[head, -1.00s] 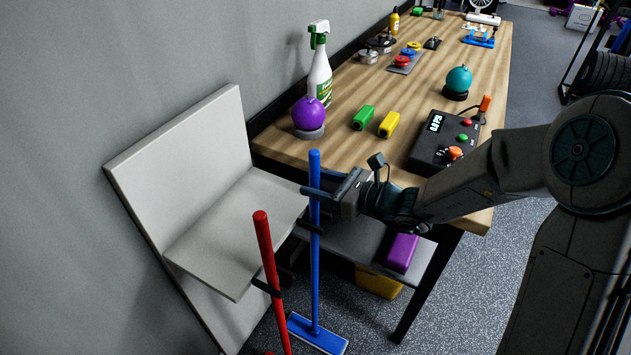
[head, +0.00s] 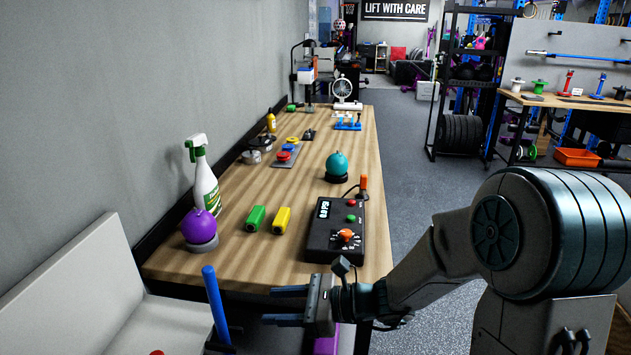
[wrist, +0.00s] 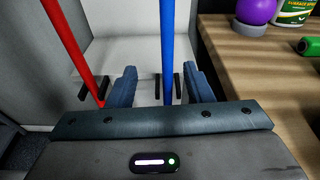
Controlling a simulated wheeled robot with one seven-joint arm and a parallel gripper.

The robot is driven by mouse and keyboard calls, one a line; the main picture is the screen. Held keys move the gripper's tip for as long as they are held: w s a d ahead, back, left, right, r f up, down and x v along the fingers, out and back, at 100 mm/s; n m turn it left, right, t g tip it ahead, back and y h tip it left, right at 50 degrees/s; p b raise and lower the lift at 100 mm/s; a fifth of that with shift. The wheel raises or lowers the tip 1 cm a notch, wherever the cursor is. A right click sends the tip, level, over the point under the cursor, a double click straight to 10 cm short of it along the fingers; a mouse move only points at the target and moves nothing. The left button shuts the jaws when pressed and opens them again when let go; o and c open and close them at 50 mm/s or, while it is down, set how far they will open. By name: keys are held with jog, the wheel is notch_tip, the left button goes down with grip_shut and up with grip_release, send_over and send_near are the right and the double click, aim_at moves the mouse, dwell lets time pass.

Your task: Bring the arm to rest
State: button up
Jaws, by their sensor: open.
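My gripper (head: 290,305) is open, in front of the near edge of the wooden bench (head: 225,275) and below its top in the head view. Its two blue fingers point left, towards a blue handle (head: 216,305). In the wrist view the fingers (wrist: 158,88) are spread apart with the blue handle (wrist: 167,40) showing upright between them, farther off. I cannot tell the exact gap, but in the head view the fingertips are apart from the handle. Nothing is held.
A red handle (wrist: 68,38) stands left of the blue one. A white panel with a seat (head: 65,275) stands at the wall. The bench carries a purple ball (head: 199,226), a spray bottle (head: 204,178) and a black control box (head: 336,228). Floor right of the bench (head: 415,195) is clear.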

jog(key=s+d+r+n+g+h+p, duration=0.1)
jog(key=s+d+n+g+h+p, duration=0.1)
jog(key=s+d+n+h, duration=0.3)
jog(key=s+d+r+n+t+h+p, duration=0.1)
jog(key=s+d+r+n+h+p, duration=0.1)
jog(key=d+n+h, duration=0.3)
jog(key=s+d+r+n+t+h+p, duration=0.2)
jog(key=s+d+r+n+h, duration=0.2)
jog(key=d+n, duration=0.4)
jog(key=d+r+h, duration=0.1)
jog(key=d, duration=0.5)
jog(key=shift+s+t+h, duration=0.3)
jog(key=shift+s+h, duration=0.1)
